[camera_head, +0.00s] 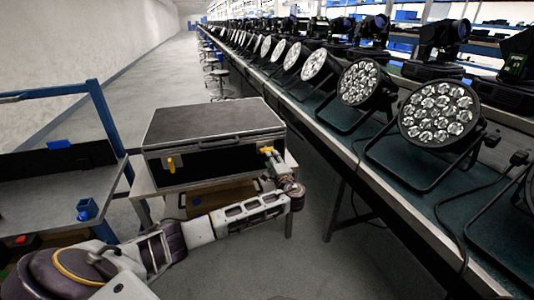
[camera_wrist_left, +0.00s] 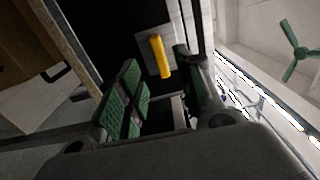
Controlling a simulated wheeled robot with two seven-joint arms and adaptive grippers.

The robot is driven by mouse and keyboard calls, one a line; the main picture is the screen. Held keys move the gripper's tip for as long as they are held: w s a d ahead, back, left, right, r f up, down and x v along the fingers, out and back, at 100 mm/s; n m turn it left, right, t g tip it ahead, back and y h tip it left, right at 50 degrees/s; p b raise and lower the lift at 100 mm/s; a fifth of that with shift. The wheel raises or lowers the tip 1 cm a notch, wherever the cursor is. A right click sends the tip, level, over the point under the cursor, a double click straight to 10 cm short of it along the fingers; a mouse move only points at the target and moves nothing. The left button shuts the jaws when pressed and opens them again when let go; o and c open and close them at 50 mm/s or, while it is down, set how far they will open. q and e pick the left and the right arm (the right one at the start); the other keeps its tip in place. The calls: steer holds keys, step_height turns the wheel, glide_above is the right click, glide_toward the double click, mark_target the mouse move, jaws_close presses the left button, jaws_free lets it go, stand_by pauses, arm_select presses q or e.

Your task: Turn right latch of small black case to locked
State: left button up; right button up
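The small black case (camera_head: 212,128) stands shut on a light stand, with two yellow latches on its front. The left latch (camera_head: 171,165) points downward. The right latch (camera_head: 266,150) shows as a short yellow piece near the front's right end, partly covered by my gripper. My left gripper (camera_head: 277,165) is at this right latch. In the left wrist view the yellow latch (camera_wrist_left: 160,56) lies just beyond and between the green-padded fingers of my left gripper (camera_wrist_left: 158,82). The fingers are apart, and I see no clear contact with the latch. My right gripper is not in view.
A long bench (camera_head: 350,155) with par cans (camera_head: 438,112) runs along the right. A blue-framed workbench (camera_head: 60,190) stands at the left. A brown box (camera_head: 215,197) sits below the case. The floor aisle (camera_head: 165,75) behind is clear, with stools alongside.

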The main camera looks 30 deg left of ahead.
mark_target(267, 149)
arm_select(q)
steer(key=b+x, duration=0.2)
steer(key=x, duration=0.5)
steer(key=shift+w+a, duration=0.25)
steer(key=c, duration=0.8)
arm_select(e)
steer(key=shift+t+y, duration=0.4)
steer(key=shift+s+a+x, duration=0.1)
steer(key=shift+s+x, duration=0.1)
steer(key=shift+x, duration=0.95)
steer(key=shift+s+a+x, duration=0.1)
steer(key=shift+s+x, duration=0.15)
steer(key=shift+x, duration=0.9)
